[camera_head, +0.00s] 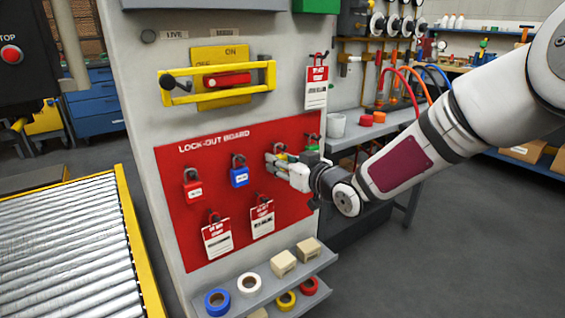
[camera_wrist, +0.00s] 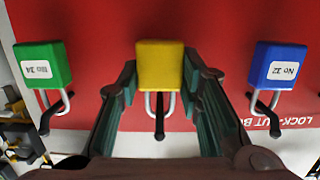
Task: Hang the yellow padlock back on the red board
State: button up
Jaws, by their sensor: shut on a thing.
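The red lock-out board (camera_head: 178,222) is on the front of the grey panel. My gripper (camera_head: 279,164) is at its right part, shut on the yellow padlock (camera_wrist: 160,66). In the wrist view my gripper (camera_wrist: 162,88) has a finger on each side of the yellow body. The padlock's shackle and a black peg (camera_wrist: 160,128) overlap, with the peg showing inside the loop; I cannot tell whether the shackle rests on it. In the head view my fingers largely hide the padlock.
A blue padlock (camera_wrist: 280,66) and a green padlock (camera_wrist: 43,65) hang on either side. A red padlock (camera_head: 193,190) and red-and-white tags (camera_head: 217,238) hang on the board too. A shelf (camera_head: 318,263) with tape rolls juts out below. A roller conveyor (camera_head: 66,255) stands left.

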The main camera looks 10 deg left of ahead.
jog(key=o, duration=1.3)
jog(key=shift+c, duration=0.2)
